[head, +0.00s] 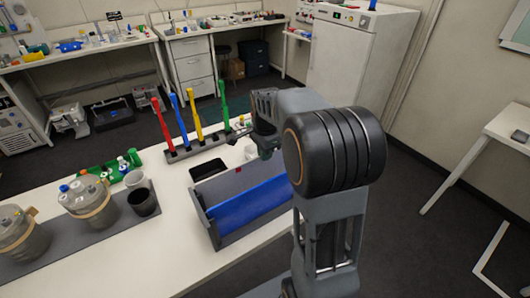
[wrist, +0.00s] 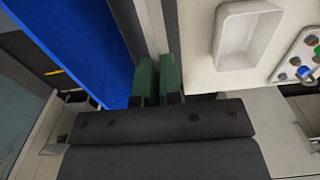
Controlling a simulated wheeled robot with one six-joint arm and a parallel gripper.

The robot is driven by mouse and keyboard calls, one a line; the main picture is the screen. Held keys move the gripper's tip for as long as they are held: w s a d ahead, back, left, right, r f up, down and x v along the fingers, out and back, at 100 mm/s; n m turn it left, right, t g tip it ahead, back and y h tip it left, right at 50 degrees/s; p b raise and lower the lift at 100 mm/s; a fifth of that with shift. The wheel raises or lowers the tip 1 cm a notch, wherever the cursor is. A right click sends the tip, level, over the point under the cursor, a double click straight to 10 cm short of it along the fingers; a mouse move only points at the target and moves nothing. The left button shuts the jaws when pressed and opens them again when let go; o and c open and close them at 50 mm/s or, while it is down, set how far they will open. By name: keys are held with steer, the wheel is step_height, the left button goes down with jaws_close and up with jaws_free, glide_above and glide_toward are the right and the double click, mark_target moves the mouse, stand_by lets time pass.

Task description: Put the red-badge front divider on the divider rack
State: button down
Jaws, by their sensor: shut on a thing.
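A grey open-topped rack (head: 212,231) stands on the white table, with a wide blue panel (head: 250,205) leaning in it. A small red badge (head: 238,169) shows on a grey panel at its far side, which I take for the front divider. My gripper (head: 266,150) is over that far side, partly hidden by my arm. In the wrist view its green fingertips (wrist: 158,80) are shut on the edge of a thin grey panel (wrist: 156,28). The blue panel (wrist: 70,45) is just left of it there. Whether the held panel is seated or lifted I cannot tell.
A stand with red, blue, yellow and green upright handles (head: 200,143) is behind the rack. A black tray (head: 207,169) lies close by, and a white tray (wrist: 248,35) is right of my fingers. Jars (head: 90,205) and a black cup (head: 143,202) stand at left.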

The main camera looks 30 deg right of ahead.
steer(key=shift+f, duration=0.35)
steer(key=c, duration=1.2)
jaws_free()
step_height(320, 180, up, 14)
steer(key=shift+f, duration=0.1)
